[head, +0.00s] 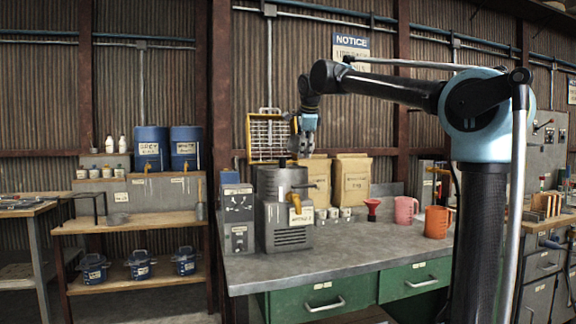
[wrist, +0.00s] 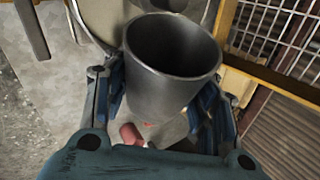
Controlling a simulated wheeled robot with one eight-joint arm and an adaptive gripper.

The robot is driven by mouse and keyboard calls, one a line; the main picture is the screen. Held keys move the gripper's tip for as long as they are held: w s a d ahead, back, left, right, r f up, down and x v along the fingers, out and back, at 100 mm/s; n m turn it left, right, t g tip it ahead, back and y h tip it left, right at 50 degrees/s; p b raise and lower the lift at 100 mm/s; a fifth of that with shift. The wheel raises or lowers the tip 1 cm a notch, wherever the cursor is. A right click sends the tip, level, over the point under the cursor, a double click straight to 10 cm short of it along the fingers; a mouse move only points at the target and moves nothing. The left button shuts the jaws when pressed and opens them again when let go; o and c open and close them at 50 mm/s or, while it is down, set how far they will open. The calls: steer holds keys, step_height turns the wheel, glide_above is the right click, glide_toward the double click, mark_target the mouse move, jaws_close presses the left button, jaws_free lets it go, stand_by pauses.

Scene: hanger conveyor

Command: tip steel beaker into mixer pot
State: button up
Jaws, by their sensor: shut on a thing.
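The steel beaker (wrist: 165,85) is a plain grey metal cup between the two blue fingers of my gripper (wrist: 168,105) in the wrist view. The beaker's open mouth faces the camera, and its inside looks dark and empty down to where I can see. In the head view my gripper (head: 303,145) hangs at the end of the arm, just above the mixer. The mixer pot (head: 283,180) is a grey cylinder on the mixer body (head: 285,225) at the left end of the bench. In the wrist view a pale round rim (wrist: 95,20) lies behind the beaker.
Paper sacks (head: 351,180), small white cups, a red funnel (head: 372,208), a pink jug (head: 404,210) and an orange jug (head: 437,222) stand on the bench (head: 330,250). A yellow-framed rack (head: 267,137) hangs behind the mixer. A control box (head: 237,215) stands left of it.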

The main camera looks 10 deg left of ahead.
steer(key=shift+w+d+y, duration=0.1)
steer(key=shift+y, duration=0.3)
steer(key=shift+m+g+y, duration=0.5)
steer(key=shift+g+y, duration=0.2)
steer(key=shift+r+m+g+y, duration=0.15)
steer(key=shift+m+g+y, duration=0.25)
steer(key=shift+g+y, duration=0.5)
steer(key=shift+y, duration=0.3)
steer(key=y, duration=0.1)
steer(key=m+g+y, duration=0.1)
steer(key=a+y, duration=0.1)
steer(key=shift+s+f+m+g+y, duration=0.3)
steer(key=shift+s+f+y, duration=0.1)
steer(key=shift+a, duration=0.1)
